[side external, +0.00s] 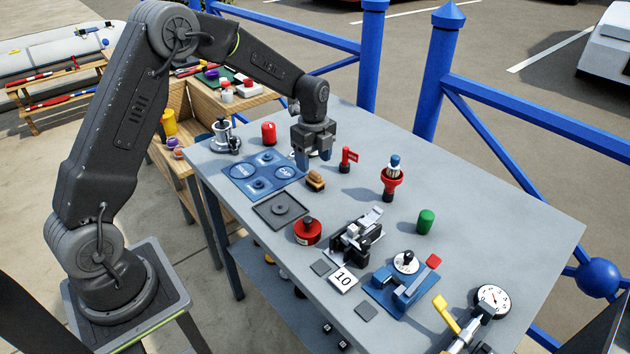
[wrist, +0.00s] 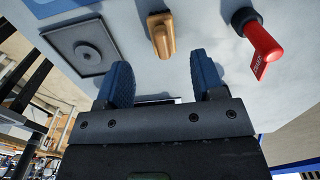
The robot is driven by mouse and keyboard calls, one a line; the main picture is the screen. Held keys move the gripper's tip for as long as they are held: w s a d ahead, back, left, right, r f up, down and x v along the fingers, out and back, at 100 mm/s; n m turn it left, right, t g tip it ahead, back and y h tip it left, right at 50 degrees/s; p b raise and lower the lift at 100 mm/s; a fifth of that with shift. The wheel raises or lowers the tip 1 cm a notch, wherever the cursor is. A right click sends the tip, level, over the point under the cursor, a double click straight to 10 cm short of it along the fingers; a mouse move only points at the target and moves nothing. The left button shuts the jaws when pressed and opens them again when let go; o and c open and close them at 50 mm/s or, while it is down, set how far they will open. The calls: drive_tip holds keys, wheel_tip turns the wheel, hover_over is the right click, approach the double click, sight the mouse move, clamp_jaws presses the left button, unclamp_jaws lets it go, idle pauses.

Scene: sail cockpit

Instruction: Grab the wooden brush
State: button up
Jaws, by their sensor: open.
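The wooden brush (side external: 316,181) lies on the grey table, just right of the blue panel, with dark bristles along one side. In the wrist view the brush (wrist: 161,36) shows as a tan wooden block beyond the fingertips, roughly between them. My gripper (side external: 315,163) is above the table, close to the brush and slightly behind it in the side view. Its two blue fingers are apart and nothing is between them in the wrist view (wrist: 164,80). The exact height of the fingertips over the table is hard to tell.
A red flag piece (side external: 348,158) stands close to the right of the brush. The blue panel (side external: 262,177) and a dark square plate (side external: 280,210) lie to the left. A red round can (side external: 307,231) stands in front. A red cylinder (side external: 269,133) stands behind left.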

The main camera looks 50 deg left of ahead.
sight(315, 173)
drive_tip(key=shift+w+f, duration=0.15)
drive_tip(key=shift+f, duration=3.15)
drive_tip(key=shift+c, duration=0.4)
drive_tip(key=c, duration=0.9)
